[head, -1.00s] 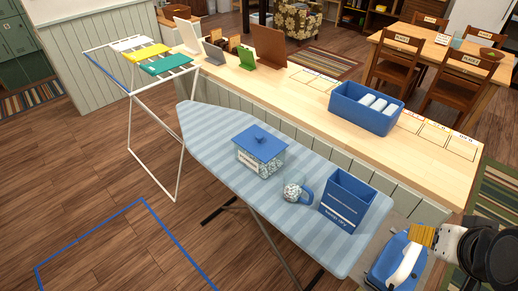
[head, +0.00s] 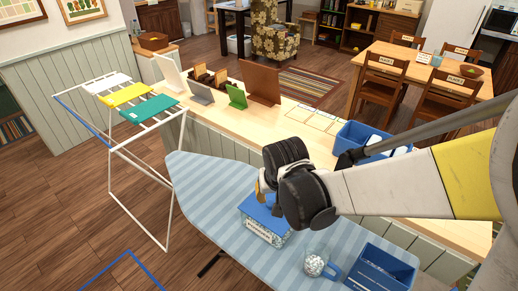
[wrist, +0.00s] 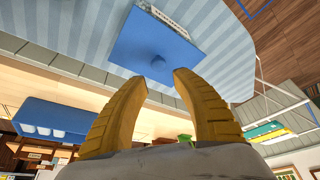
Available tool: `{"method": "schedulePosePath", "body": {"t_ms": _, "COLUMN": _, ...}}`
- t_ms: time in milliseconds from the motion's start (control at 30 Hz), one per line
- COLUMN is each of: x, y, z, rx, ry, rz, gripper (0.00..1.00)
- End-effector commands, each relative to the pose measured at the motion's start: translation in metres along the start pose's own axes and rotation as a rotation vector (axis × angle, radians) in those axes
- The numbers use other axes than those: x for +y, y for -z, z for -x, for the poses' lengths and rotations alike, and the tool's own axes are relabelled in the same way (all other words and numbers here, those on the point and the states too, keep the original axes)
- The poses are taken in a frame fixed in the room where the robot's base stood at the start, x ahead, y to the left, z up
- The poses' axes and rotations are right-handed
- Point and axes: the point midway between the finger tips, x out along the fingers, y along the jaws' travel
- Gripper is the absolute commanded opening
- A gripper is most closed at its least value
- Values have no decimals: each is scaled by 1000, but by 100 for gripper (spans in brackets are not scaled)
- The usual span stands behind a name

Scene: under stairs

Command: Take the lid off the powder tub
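The powder tub (head: 267,232) stands on the striped ironing board, with its blue lid (head: 252,211) on top. In the head view my gripper (head: 260,190) is above the lid and the arm hides part of it. I cannot tell the exact gap to the knob.
A glass mug (head: 316,263) with speckled contents and a blue box (head: 385,270) stand on the ironing board (head: 213,185). A blue bin (head: 358,134) is on the wooden counter behind, partly hidden by my arm. A drying rack (head: 113,150) stands at the left.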

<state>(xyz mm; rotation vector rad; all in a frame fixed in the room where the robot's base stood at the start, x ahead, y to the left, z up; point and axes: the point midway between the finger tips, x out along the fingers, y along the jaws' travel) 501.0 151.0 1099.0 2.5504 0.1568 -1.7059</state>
Motion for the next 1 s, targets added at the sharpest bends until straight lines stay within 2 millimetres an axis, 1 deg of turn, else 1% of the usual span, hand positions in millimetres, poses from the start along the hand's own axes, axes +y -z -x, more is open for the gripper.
{"method": "schedulePosePath", "body": {"t_ms": 167, "x": 0, "y": 0, "z": -30, "rx": 0, "ry": 0, "rz": -1, "gripper": 33}}
{"method": "schedulePosePath", "body": {"t_ms": 300, "x": 1, "y": 0, "z": -58, "rx": 0, "ry": 0, "rz": -1, "gripper": 33}}
{"method": "schedulePosePath", "body": {"t_ms": 400, "x": 1, "y": 0, "z": -75, "rx": 0, "ry": 0, "rz": -1, "gripper": 33}}
{"method": "schedulePosePath", "body": {"t_ms": 500, "x": 1, "y": 0, "z": -88, "rx": 0, "ry": 0, "rz": -1, "gripper": 33}}
{"method": "schedulePosePath", "body": {"t_ms": 600, "x": 0, "y": 0, "z": -97, "rx": 1, "ry": 0, "rz": -1, "gripper": 33}}
{"method": "schedulePosePath", "body": {"t_ms": 700, "x": 1, "y": 0, "z": -101, "rx": 1, "ry": 0, "rz": -1, "gripper": 33}}
{"method": "schedulePosePath", "body": {"t_ms": 967, "x": 1, "y": 0, "z": -102, "rx": 1, "ry": 0, "rz": -1, "gripper": 33}}
{"method": "schedulePosePath", "body": {"t_ms": 1000, "x": 1, "y": 0, "z": -102, "rx": 1, "ry": 0, "rz": -1, "gripper": 29}}
